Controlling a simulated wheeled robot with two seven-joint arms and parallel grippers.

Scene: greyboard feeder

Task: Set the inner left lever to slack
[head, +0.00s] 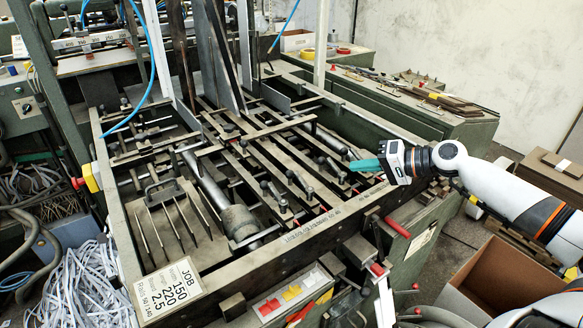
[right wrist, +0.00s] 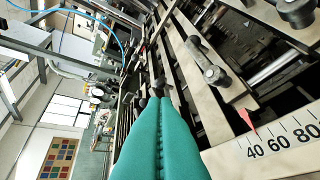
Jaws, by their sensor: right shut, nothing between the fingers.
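Several dark levers with ball knobs stand in a row on the flat rails of the feeder bed. The leftmost lever (head: 273,196) and the lever to its right (head: 300,184) show in the head view; the second looks like the inner left lever, and I cannot read its setting. My right gripper (head: 366,165) has teal fingers, shut and empty, over the right end of the row. In the right wrist view, its fingertips (right wrist: 159,98) are close to a dark knob; I cannot tell if they touch. Another lever (right wrist: 205,60) lies right of them. My left gripper is out of view.
A ruler strip (right wrist: 280,140) with a red pointer near 40 runs along the bed's front edge. A job card (head: 168,291) sits at the front left corner. Tall steel plates (head: 224,60) rise at the back. An open cardboard box (head: 500,280) stands at the right.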

